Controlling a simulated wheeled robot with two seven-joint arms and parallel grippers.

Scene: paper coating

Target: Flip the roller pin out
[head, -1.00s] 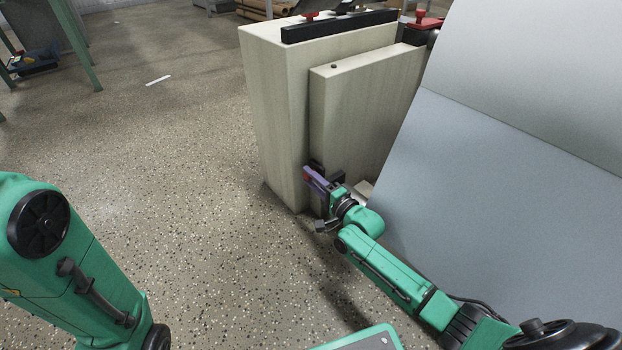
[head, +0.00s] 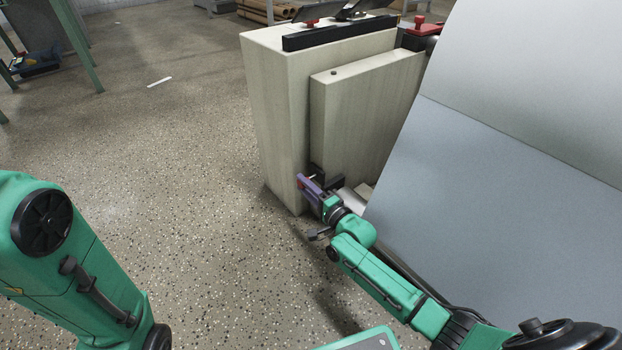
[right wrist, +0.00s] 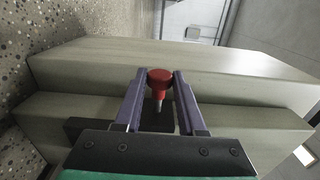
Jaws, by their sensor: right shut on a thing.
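The roller pin (right wrist: 159,78) has a red round head and a pale metal shank. In the right wrist view it stands between the two purple fingers of my right gripper (right wrist: 160,92), which is shut on it. In the head view my right gripper (head: 308,187) is low at the front corner of the beige machine housing (head: 277,120), beside a small black bracket (head: 335,183). The pin's lower end is hidden. My left arm shows at the left edge of the head view, but its gripper is out of view.
A large pale paper sheet (head: 480,190) slopes down close to the right of my right arm. Red knobs (head: 311,23) and a black bar (head: 340,32) top the housing.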

